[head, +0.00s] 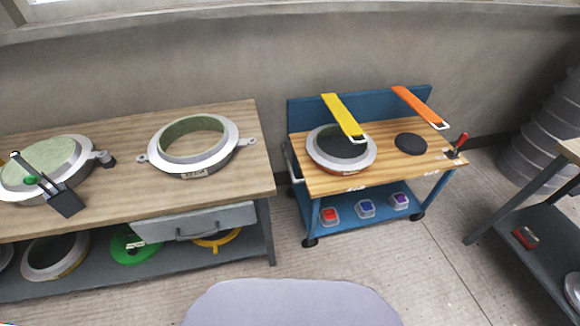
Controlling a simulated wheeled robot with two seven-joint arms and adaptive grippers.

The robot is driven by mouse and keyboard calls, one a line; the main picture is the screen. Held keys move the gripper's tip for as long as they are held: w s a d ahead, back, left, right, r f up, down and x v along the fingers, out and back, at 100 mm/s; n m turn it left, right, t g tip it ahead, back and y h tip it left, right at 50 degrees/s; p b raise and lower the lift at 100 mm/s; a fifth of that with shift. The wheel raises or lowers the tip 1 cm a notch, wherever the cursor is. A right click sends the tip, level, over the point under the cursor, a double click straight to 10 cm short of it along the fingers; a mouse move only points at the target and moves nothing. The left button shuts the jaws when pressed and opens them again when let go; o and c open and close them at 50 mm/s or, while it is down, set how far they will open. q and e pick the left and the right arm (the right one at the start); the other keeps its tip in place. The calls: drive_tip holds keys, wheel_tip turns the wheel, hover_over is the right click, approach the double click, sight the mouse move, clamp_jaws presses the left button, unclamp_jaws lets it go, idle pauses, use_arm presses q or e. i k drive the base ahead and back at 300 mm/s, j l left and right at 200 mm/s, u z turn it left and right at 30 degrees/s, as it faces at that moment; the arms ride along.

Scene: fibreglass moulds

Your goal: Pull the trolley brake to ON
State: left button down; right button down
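The blue trolley (441,193) with a wooden top stands right of centre against the wall. At its right end, a small brake lever with a red handle (461,140) rises from a dark mount (451,153). The handle tilts up and to the right. Any ON or OFF marking beside it is too small to read. Neither of my grippers is in view, and nothing touches the lever.
The trolley carries a ring mould (313,151), a black disc (410,143), and yellow (343,115) and orange (419,106) strips overhead. A wooden workbench (120,130) stands left, a dark shelf unit (540,225) right. Open floor (400,260) lies before the trolley.

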sight(464, 136)
drive_tip(key=z, duration=1.35)
drive_tip(key=i+l, duration=0.1)
